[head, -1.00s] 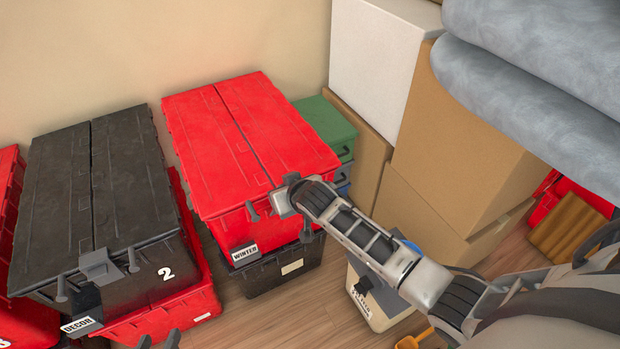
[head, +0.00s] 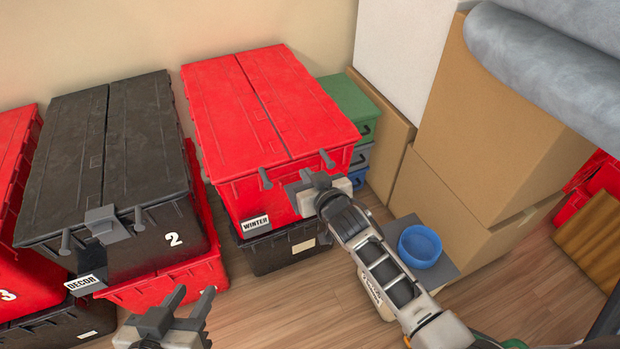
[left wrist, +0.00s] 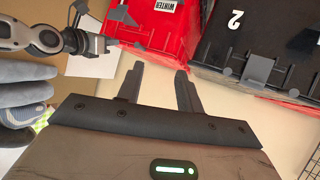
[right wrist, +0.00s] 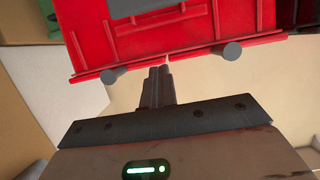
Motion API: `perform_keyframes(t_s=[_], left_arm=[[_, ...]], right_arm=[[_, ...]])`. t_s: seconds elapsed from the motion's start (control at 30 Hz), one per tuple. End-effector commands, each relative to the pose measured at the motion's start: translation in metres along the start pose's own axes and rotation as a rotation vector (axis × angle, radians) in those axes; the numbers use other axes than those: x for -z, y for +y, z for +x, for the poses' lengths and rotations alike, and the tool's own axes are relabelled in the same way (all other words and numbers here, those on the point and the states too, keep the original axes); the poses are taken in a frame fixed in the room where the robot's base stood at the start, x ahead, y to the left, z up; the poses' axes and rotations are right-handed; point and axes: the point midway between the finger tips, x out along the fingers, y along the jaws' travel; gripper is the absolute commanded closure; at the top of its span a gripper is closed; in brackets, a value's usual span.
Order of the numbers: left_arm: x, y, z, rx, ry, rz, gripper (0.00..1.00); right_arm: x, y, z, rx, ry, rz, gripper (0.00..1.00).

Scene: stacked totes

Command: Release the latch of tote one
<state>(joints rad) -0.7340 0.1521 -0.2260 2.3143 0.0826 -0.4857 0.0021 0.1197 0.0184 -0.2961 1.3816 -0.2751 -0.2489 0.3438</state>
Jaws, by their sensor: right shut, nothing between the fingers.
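The red tote labelled WINTER (head: 290,120) sits on a black tote, its lid on; I see no number on it, but it is probably tote one. Two grey pegs stick out at its lid's front edge, one left (head: 265,178) and one right (head: 327,160). My right gripper (head: 305,186) is shut and empty at the front edge, between the pegs. In the right wrist view, a flat grey piece (right wrist: 140,8), perhaps the latch, lies on the red front beyond the fingertips (right wrist: 158,70). Contact cannot be told. My left gripper (head: 183,302) is open and empty, low in front.
A black tote marked 2 (head: 140,140) stands left, its grey latch (head: 100,222) at the front edge. A red tote marked 3 (head: 10,265) is farther left. Cardboard boxes (head: 480,140) and a blue bowl (head: 425,245) are right. Wooden floor (head: 270,310) is clear in front.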

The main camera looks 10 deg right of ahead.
Motion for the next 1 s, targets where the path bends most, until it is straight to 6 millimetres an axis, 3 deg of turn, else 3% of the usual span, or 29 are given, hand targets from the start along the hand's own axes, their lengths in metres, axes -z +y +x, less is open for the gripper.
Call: perform_keyframes(t_s=[0.6, 0.8, 0.87, 0.9, 1.0], left_arm=[[-0.009, 0.0, 0.007, -0.005, -0.022, -0.006, 0.64], [0.028, 0.002, -0.01, 0.004, -0.007, -0.008, 0.64], [0.027, 0.001, -0.013, 0.011, -0.031, -0.022, 0.64], [0.018, 0.0, -0.009, 0.011, -0.034, -0.023, 0.64], [0.017, 0.0, -0.008, 0.01, -0.032, -0.022, 0.64]], right_arm=[[0.0, 0.0, 0.007, 0.001, 0.001, 0.0, 1.0], [0.038, -0.001, -0.006, 0.002, 0.001, 0.001, 1.0], [0.049, -0.001, -0.011, 0.002, 0.0, 0.0, 1.0], [0.031, -0.001, -0.016, 0.002, -0.008, 0.0, 1.0], [0.011, -0.002, -0.034, 0.003, -0.007, 0.002, 1.0]])
